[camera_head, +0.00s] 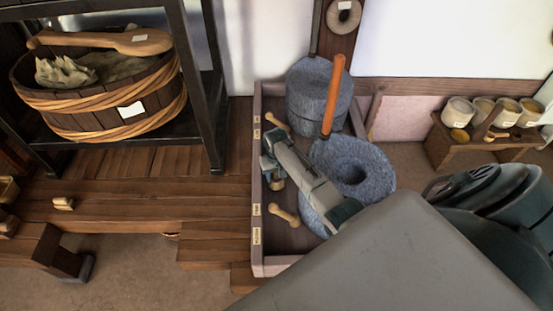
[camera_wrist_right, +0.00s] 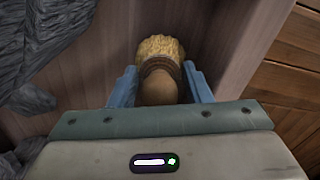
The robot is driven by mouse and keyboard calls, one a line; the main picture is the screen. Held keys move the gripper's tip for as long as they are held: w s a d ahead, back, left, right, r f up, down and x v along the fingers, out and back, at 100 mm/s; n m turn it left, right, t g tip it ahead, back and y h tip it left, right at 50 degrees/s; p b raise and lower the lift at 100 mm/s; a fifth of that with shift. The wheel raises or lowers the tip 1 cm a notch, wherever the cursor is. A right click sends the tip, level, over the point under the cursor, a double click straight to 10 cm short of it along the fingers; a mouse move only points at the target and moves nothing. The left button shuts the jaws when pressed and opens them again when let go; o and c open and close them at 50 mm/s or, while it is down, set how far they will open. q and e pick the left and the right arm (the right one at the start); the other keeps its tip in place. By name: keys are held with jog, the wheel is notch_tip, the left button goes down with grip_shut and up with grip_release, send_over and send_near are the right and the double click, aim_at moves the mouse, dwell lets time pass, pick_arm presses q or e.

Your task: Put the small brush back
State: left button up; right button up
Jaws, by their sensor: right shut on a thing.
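In the right wrist view the small brush (camera_wrist_right: 160,68) has pale straw bristles, a dark binding and a round wooden handle. My right gripper (camera_wrist_right: 160,88) is shut on it, one blue finger on each side. In the head view my right gripper (camera_head: 272,166) is inside the left part of a wooden tray (camera_head: 258,240), by its labelled left wall. The brush is mostly hidden there by the gripper. I cannot tell whether it touches the tray floor. My left gripper is not in view.
Two small wooden pieces lie in the tray, one behind (camera_head: 278,123) and one in front (camera_head: 284,215) of the gripper. Grey quern stones (camera_head: 372,155) stand close on its right, with an orange upright handle (camera_head: 333,95). A small pale object (camera_head: 63,203) lies on the wooden step.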

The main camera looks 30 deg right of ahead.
jog(key=shift+f, duration=0.8)
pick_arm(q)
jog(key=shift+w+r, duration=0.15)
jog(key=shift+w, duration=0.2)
pick_arm(e)
jog(key=o, duration=1.1)
jog(key=shift+r, duration=0.1)
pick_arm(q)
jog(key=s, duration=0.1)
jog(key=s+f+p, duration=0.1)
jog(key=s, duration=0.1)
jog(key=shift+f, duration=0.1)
pick_arm(e)
notch_tip(320, 180, up, 12)
jog(key=shift+f, duration=0.1)
